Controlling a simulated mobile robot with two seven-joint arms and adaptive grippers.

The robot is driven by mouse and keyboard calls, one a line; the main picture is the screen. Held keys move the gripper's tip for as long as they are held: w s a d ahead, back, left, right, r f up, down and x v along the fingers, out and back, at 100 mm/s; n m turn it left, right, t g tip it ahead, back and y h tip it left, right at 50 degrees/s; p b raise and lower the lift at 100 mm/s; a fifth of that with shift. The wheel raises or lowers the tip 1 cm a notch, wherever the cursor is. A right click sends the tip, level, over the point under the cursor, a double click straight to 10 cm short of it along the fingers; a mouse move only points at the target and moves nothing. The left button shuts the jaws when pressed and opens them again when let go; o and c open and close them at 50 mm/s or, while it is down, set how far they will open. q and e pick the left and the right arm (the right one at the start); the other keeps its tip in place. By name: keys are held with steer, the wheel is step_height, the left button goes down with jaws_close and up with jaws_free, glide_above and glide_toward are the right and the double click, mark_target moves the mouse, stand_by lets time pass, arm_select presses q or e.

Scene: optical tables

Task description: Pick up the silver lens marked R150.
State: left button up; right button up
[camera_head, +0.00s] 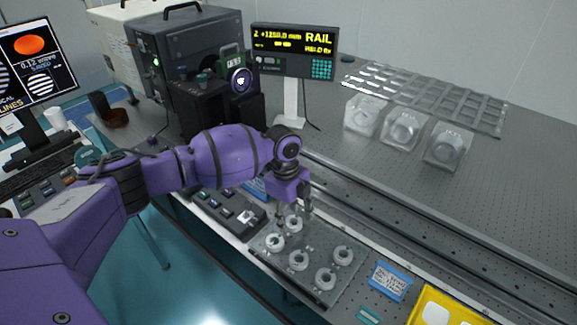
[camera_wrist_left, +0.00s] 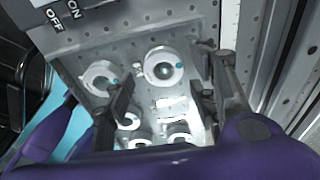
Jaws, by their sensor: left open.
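Several round lenses in white ring mounts stand on a grey tray plate (camera_head: 310,243) at the front edge of the table. No R150 marking is readable, so I cannot tell which lens bears it. My left gripper (camera_head: 307,208) points down over the plate's far edge, near the back lens (camera_head: 294,224). In the left wrist view the fingers are apart and empty; a ring-mounted lens with a blue dot (camera_wrist_left: 163,65) appears between and beyond their tips. Another ring-mounted lens (camera_wrist_left: 99,78) is to its left. Others lie lower, partly hidden by the gripper. My right gripper is out of view.
A dark switch box (camera_head: 230,212) stands left of the plate. A blue label card (camera_head: 390,281) and a yellow tray (camera_head: 443,308) are to its right. A long rail (camera_head: 400,232) runs behind. Clear blocks with round openings (camera_head: 402,129) stand further back.

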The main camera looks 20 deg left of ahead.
arm_select(q)
steer(key=shift+f, duration=0.7)
steer(key=shift+s+f, duration=0.15)
steer(key=c, duration=1.2)
steer(key=shift+o, duration=0.2)
